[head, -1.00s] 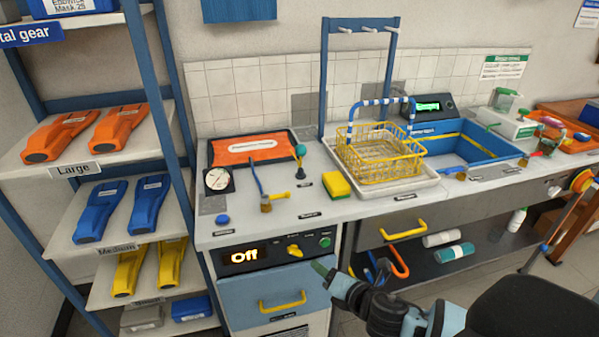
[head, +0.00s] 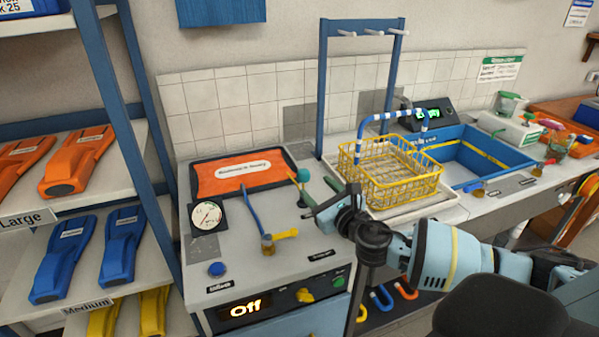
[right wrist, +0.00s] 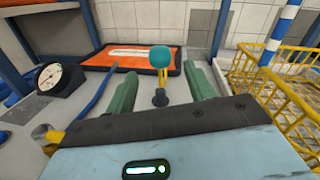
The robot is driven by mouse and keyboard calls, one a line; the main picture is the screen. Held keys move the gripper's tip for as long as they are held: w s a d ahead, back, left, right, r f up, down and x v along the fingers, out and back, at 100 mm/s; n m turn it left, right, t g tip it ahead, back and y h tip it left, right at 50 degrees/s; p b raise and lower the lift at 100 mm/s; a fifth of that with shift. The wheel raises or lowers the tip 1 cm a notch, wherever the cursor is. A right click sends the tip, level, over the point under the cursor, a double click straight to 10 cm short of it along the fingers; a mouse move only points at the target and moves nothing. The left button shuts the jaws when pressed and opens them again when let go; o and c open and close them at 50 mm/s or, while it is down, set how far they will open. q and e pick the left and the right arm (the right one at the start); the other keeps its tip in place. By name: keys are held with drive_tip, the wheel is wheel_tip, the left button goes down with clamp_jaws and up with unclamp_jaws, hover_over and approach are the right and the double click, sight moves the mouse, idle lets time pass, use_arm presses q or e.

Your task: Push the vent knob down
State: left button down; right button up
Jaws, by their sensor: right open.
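In the right wrist view the knob (right wrist: 160,57) shows between and beyond the two green fingers. My right gripper (head: 317,196) is open and empty, just right of the knob, with fingers pointing toward it. I see no contact. A blue round button (head: 216,269) sits at the bench's front left. My left gripper is not in view.
A pressure gauge (head: 207,217), a blue hose (head: 252,212) and a yellow-handled valve (head: 283,234) stand left of the knob. An orange mat (head: 225,178) lies behind. A yellow wire basket (head: 395,180) is close on the right. The panel display (head: 245,307) reads "Off".

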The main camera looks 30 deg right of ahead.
sight(307, 179)
drive_tip(key=shift+w+d, duration=0.15)
drive_tip(key=shift+w, duration=1.8)
drive_tip(key=shift+w+d, duration=0.15)
drive_tip(key=shift+w, duration=1.75)
drive_tip(key=shift+f, duration=0.1)
clamp_jaws()
